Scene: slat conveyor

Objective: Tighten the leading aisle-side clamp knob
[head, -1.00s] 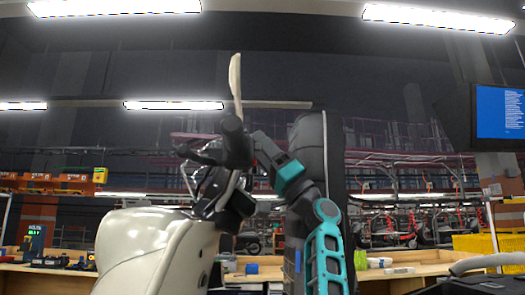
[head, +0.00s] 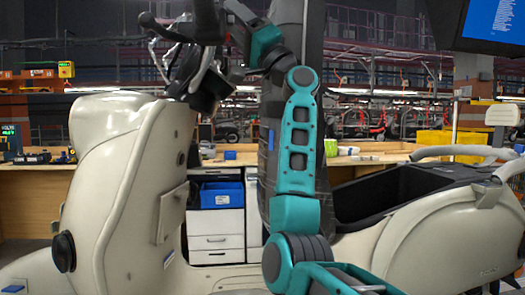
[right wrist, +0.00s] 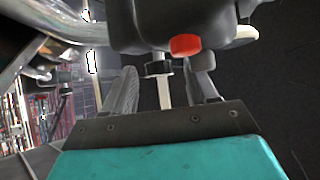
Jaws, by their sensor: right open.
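I cannot make out the clamp knob in either view. My right gripper (right wrist: 167,74) is open, its two fingers pointing up toward a dark handlebar switch housing with a red button (right wrist: 185,45). A pale stem with a dark collar (right wrist: 160,68) shows between the fingers; I cannot tell whether they touch it. In the head view my right arm rises in front of a cream scooter (head: 125,190), with its hand at the top by the handlebar (head: 207,22), partly cut off and hidden. My left gripper is not in view.
The scooter's open dark seat bay (head: 385,195) is right of my arm. Behind stand a wooden bench (head: 35,195), a white drawer unit (head: 217,222) with a blue bin (head: 221,194), yellow crates (head: 450,143) and a screen (head: 490,22). The conveyor slats are not clearly visible.

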